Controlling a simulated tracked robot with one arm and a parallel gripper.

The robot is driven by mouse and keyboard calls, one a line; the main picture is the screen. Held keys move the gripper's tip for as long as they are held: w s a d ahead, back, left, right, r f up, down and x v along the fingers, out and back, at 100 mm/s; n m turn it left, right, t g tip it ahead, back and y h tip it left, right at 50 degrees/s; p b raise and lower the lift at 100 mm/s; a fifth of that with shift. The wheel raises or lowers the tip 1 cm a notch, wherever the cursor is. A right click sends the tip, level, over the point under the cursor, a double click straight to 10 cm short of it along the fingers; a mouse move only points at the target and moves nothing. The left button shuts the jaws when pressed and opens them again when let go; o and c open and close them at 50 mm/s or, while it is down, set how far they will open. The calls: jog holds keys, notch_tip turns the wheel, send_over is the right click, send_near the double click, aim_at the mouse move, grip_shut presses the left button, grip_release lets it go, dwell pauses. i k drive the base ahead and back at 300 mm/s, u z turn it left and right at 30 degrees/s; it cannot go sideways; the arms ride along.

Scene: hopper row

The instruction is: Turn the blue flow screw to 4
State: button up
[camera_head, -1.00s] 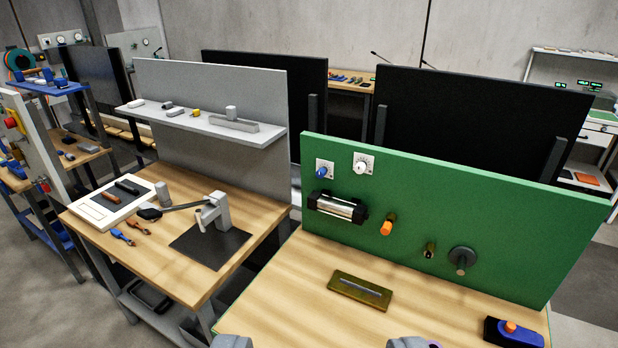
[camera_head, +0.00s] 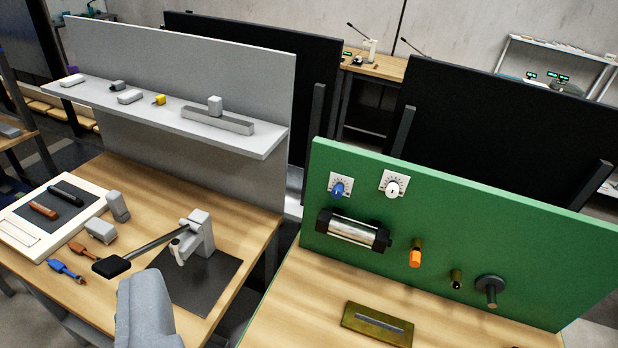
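The blue flow screw (camera_head: 339,190) is a small blue knob on a white dial plate at the upper left of the green panel (camera_head: 470,232). The dial's marks are too small to read, so I cannot tell its setting. A white knob on a similar dial (camera_head: 393,186) sits just right of it. A grey part that looks like my gripper (camera_head: 147,312) shows at the bottom left, in front of the left bench and well apart from the screw. Only this part is in view, so I cannot tell whether the gripper is open or shut.
Below the dials, a cylinder (camera_head: 350,231), an orange knob (camera_head: 415,257), a small dark knob (camera_head: 456,278) and a round grey knob (camera_head: 490,284) stick out from the panel. A brass plate (camera_head: 377,324) lies on the bench. A lever press (camera_head: 200,235) stands on the left bench.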

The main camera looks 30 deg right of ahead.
aim_at(337, 191)
jog(key=z, duration=0.35)
jog(key=i, duration=0.95)
jog(key=z, duration=0.6)
